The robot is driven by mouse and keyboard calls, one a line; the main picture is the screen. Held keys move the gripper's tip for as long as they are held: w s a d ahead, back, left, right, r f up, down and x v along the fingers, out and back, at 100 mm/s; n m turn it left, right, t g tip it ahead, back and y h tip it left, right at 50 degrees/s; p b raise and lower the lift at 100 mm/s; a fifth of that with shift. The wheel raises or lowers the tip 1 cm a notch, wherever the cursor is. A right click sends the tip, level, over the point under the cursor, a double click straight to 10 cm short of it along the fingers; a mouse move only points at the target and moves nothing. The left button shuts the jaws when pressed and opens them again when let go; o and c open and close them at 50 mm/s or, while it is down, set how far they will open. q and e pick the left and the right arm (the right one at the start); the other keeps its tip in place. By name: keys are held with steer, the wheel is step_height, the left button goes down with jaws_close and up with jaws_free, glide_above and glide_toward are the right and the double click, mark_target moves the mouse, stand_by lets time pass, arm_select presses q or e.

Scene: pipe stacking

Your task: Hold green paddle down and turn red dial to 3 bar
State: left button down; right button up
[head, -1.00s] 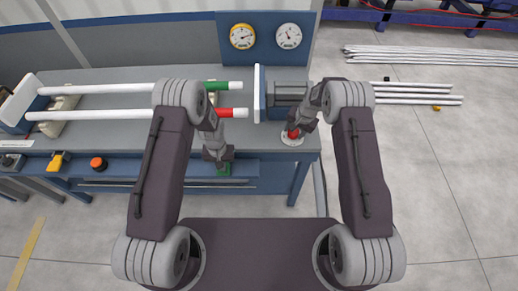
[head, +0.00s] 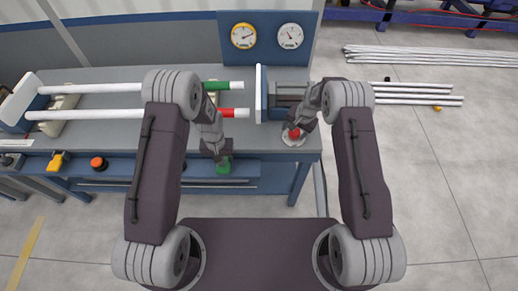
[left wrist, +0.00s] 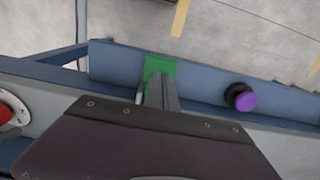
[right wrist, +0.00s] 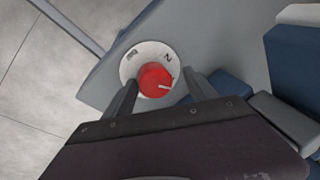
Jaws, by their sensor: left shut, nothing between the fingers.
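The green paddle (head: 224,168) is at the front of the bench. It also shows in the left wrist view (left wrist: 158,64). My left gripper (head: 220,155) is shut and empty, with its tips at the paddle; I cannot tell whether they press on it. The red dial (head: 294,133) sits on a round white plate at the bench's front right corner. In the right wrist view the dial (right wrist: 155,80) has a white mark towards the lower right. My right gripper (right wrist: 162,78) is open, its fingers on either side of the dial with small gaps.
A yellow-rimmed gauge (head: 243,36) and a white gauge (head: 290,36) stand on a blue panel behind; their scales are too small to read. Two white pipes with green and red ends lie on the bench. An orange-red button (head: 98,163) is at the left front.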

mark_target(295, 132)
arm_select(q)
steer(key=shift+d, duration=0.1)
arm_select(e)
steer(key=shift+s+d, duration=0.1)
steer(key=shift+d, duration=0.05)
steer(key=shift+w+a+r+v, duration=0.15)
steer(key=shift+w+v, duration=0.1)
steer(key=shift+v, duration=0.9)
steer(key=shift+w+a+v, duration=0.1)
steer(key=shift+w+v, duration=0.1)
steer(key=shift+v, duration=0.9)
steer(key=shift+w+a+r+v, duration=0.15)
steer(key=shift+w+v, duration=0.1)
steer(key=shift+v, duration=0.9)
steer(key=shift+f, duration=0.1)
arm_select(q)
steer(key=shift+r, duration=0.1)
step_height(295, 132, up, 10)
